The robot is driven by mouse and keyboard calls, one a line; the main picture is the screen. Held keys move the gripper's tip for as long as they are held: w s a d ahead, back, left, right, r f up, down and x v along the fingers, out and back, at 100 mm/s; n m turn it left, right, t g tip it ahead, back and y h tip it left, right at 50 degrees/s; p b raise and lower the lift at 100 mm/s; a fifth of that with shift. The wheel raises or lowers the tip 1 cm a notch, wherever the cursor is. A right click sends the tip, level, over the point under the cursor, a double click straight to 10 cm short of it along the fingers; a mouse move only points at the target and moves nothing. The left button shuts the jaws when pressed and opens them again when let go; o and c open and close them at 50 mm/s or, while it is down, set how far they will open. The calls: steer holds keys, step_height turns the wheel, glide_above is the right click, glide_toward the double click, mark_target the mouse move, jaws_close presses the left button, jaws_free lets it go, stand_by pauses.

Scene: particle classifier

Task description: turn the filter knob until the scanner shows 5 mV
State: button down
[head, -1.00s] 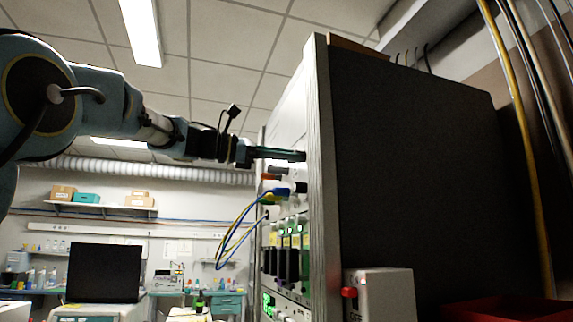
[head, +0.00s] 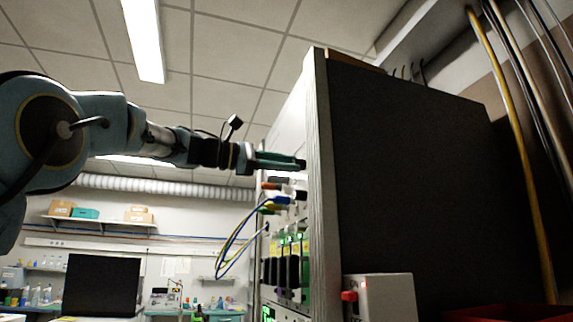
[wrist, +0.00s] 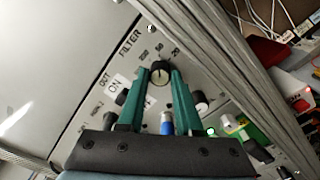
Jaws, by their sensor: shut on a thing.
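The filter knob (wrist: 160,72) is a dark round knob with a pale pointer line, beside the printed word FILTER on the light panel in the wrist view. Numbers are printed around it. My gripper (wrist: 160,77) has its green fingers on either side of the knob, shut on it. In the head view my gripper (head: 297,163) reaches the front of the rack, and the rack's edge hides the knob. No scanner reading in mV can be read in either view.
The tall dark rack (head: 420,150) fills the right side. Blue and yellow cables (head: 240,232) hang from its front below my gripper. Other knobs and a blue plug (wrist: 167,124) sit close to the fingers. A metal frame bar (wrist: 225,70) runs nearby.

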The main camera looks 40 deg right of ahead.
steer(key=c, duration=0.6)
jaws_free()
steer(key=shift+b+v, duration=1.6)
steer(key=shift+v, duration=3.85)
